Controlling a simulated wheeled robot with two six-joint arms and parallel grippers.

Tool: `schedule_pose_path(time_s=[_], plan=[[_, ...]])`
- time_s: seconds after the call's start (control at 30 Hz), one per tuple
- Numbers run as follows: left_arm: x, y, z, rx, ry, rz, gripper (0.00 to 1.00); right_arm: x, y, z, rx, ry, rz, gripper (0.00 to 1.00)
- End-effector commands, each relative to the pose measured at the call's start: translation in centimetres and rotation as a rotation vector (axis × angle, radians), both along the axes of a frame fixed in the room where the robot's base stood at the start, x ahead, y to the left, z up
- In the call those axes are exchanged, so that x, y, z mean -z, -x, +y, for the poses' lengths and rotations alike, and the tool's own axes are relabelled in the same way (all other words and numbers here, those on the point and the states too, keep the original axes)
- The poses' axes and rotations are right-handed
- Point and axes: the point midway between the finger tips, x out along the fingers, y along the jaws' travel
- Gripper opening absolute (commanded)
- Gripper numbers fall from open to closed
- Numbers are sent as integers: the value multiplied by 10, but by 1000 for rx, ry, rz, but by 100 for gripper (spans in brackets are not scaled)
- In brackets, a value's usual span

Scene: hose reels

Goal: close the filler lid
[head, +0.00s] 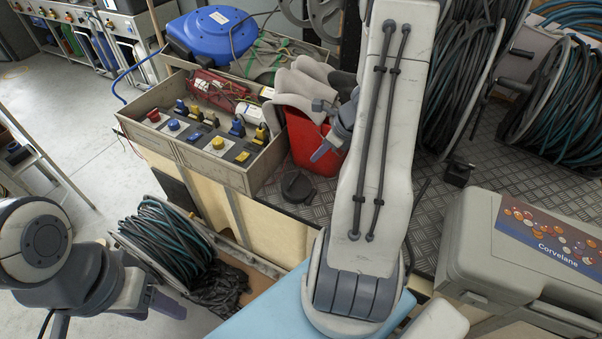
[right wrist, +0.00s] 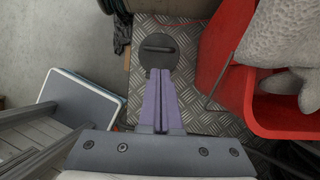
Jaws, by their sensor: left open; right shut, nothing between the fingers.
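The filler lid looks to be the dark round cap (head: 297,187) with a raised bar on top, at the front left of the diamond-plate deck, just left of the red bucket. In the right wrist view the cap (right wrist: 157,48) looks flat, seen from above; I cannot tell whether it is fully seated. My right gripper (head: 319,155) is shut and empty, beside the bucket in the head view. In the right wrist view its purple fingertips (right wrist: 160,72) overlap the cap's near edge; contact is unclear. My left gripper (head: 164,302) is open and empty at lower left.
A red bucket (head: 304,149) holding pale gloves stands close beside my right gripper. A tray of plugs and fittings (head: 246,178) lies left of the lid. A grey case (head: 470,235) and hose reels (head: 550,100) occupy the right side.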

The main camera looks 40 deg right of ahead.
Motion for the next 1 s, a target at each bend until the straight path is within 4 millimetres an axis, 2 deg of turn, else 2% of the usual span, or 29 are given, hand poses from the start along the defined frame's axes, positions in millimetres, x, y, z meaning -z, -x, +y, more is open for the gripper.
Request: schedule_pose_path(time_s=[0.03, 0.2, 0.5, 0.7, 1.0], plan=[[6, 0, 0, 0, 0, 0, 60, 14, -5, 4, -4, -4, 4, 0], [15, 0, 0, 0, 0, 0, 60, 47, -21, 11, -5, -2, 3, 0], [23, 0, 0, 0, 0, 0, 60, 87, -41, 21, -4, 0, 2, 0], [24, 0, 0, 0, 0, 0, 60, 95, -45, 22, -5, 2, 0, 0], [23, 0, 0, 0, 0, 0, 60, 95, -45, 22, -4, 2, 0, 0]])
